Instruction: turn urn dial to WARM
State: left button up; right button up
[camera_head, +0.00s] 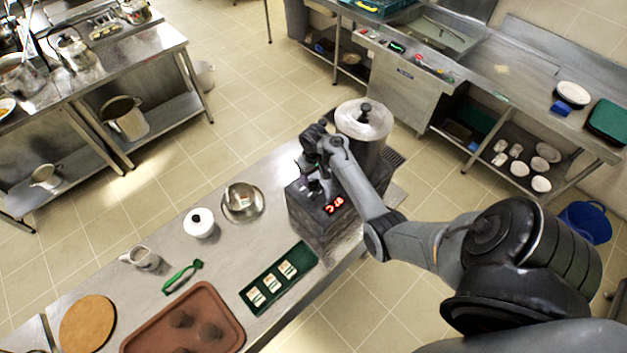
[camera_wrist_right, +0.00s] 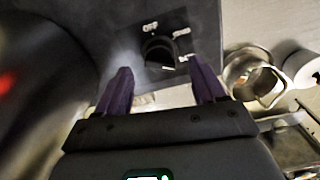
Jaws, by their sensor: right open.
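The urn (camera_head: 372,150) is a tall steel pot with a pale lid and black knob, at the end of the steel counter. In the right wrist view, the black round dial (camera_wrist_right: 159,52) sits on the dark panel (camera_wrist_right: 195,18). One label at its upper left reads OFF; the labels to its right are too blurred to read. My right gripper (camera_wrist_right: 158,68) is open, its purple fingers spread either side of the dial, with no visible grip on it. My left gripper is out of view.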

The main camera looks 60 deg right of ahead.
aim_at(314, 180)
jog(key=shift+f, duration=1.8)
jog(key=c, duration=1.1)
jog(key=shift+n, duration=0.4)
jog(key=n, duration=1.1)
